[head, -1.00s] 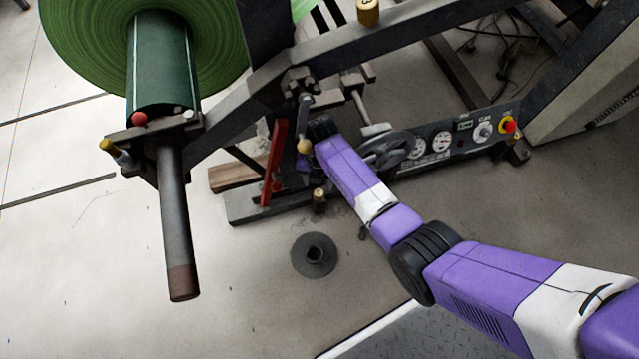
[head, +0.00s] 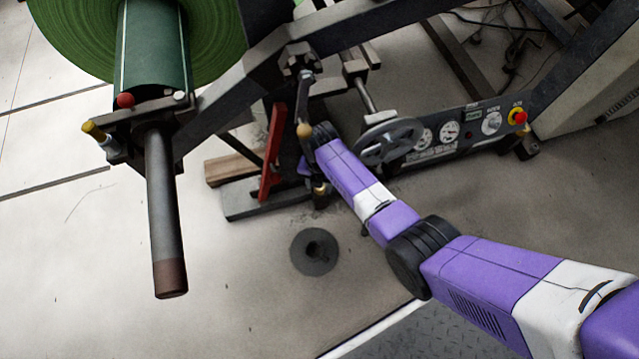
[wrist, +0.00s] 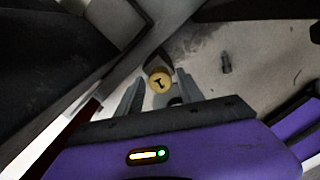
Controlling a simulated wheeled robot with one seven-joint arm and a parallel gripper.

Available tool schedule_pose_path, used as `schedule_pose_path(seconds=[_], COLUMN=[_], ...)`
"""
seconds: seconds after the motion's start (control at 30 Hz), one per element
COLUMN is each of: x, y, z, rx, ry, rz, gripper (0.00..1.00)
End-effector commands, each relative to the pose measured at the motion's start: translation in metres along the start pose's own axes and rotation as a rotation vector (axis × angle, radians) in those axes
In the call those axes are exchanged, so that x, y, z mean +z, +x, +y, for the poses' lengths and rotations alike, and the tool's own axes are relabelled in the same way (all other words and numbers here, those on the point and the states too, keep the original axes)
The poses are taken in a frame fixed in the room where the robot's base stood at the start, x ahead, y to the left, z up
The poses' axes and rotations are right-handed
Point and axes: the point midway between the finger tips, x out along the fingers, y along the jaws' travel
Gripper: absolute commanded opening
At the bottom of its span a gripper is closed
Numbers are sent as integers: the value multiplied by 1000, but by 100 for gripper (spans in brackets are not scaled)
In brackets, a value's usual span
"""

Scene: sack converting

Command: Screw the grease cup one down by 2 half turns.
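The grease cup one (wrist: 159,82) is a round brass cap with a dark "1" on top, in the middle of the wrist view. In the head view a small brass piece (head: 320,189), apparently the same cup, shows just below the end of my arm, by the machine's foot. My gripper (wrist: 160,88) is open, one grey finger on each side of the cup. Gaps seem to show between fingers and cup, and I cannot tell of any contact. In the head view my wrist hides the fingers.
A red lever (head: 272,155) and a handwheel (head: 388,141) stand close on either side of my wrist. A control panel (head: 465,132) with gauges lies to the right. A dark round disc (head: 314,252) lies on open floor. A shaft with a green roll (head: 80,35) is at left.

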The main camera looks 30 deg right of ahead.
Motion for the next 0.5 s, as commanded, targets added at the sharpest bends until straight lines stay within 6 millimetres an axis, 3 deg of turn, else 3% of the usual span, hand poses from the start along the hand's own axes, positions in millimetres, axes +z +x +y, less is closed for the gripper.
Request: schedule_pose_path(seconds=[0.03, 0.2, 0.5], x=[0, 0, 0], y=[0, 0, -1], z=[0, 0, 0], rx=[0, 0, -1], ry=[0, 0, 24], rz=[0, 0, 1], gripper=[32, 0, 0])
